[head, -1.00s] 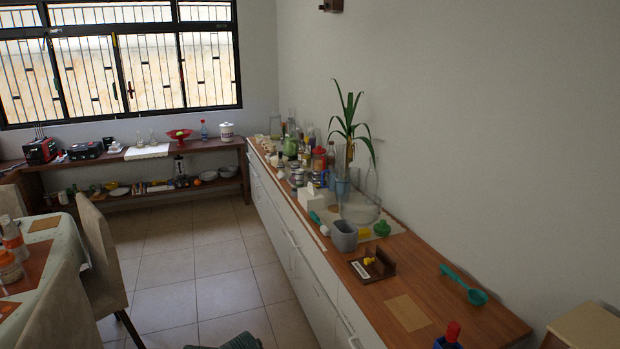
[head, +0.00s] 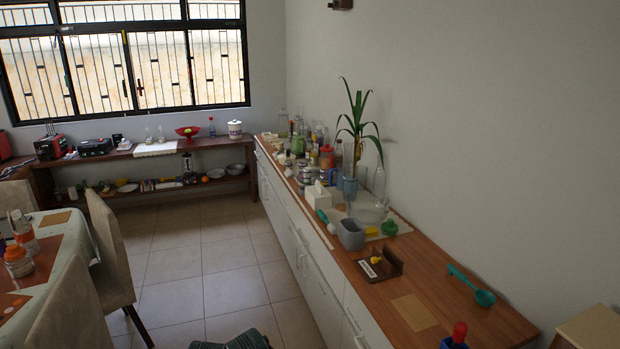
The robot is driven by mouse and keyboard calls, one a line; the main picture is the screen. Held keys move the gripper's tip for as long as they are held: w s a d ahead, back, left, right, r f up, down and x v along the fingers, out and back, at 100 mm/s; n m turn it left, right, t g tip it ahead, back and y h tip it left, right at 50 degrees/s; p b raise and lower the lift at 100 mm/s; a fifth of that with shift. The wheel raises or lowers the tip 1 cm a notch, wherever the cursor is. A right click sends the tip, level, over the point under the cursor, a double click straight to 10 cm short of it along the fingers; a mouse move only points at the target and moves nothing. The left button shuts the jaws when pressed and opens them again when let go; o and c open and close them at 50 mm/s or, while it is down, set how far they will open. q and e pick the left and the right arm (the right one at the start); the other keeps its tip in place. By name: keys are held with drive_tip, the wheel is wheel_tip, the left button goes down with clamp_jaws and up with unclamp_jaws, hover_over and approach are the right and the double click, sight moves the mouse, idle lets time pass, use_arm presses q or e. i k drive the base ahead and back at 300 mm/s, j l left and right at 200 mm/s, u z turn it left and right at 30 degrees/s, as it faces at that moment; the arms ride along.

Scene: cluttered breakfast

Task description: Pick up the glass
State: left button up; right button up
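Several clear glass pieces show, and I cannot tell which one is the glass. A tall clear glass vessel (head: 379,183) stands on the long wooden counter (head: 445,262), right of the potted plant. A wide clear bowl (head: 368,213) is in front of it. Two small clear vessels, one of them here (head: 149,136), stand on the far shelf (head: 110,156) under the window. Neither of my grippers is in view.
A grey cup (head: 351,236), a brown holder (head: 381,264) and a green ladle (head: 472,287) are on the counter's near half. Bottles and jars crowd its far half. Chairs (head: 108,250) and a dining table (head: 62,240) stand at left. Tiled floor (head: 205,250) is open between.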

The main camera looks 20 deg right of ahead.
sight(307, 175)
drive_tip(key=i, duration=2.15)
drive_tip(key=i+z, duration=0.1)
drive_tip(key=i, duration=0.45)
drive_tip(key=i+j+z, duration=0.1)
drive_tip(key=i, duration=0.45)
drive_tip(key=i+j+z, duration=0.1)
drive_tip(key=i, duration=0.45)
drive_tip(key=i+j+z, duration=0.15)
drive_tip(key=i+z, duration=0.25)
drive_tip(key=i+j+z, duration=0.25)
drive_tip(key=z, duration=0.2)
drive_tip(key=i+j+z, duration=0.55)
drive_tip(key=j+z, duration=0.25)
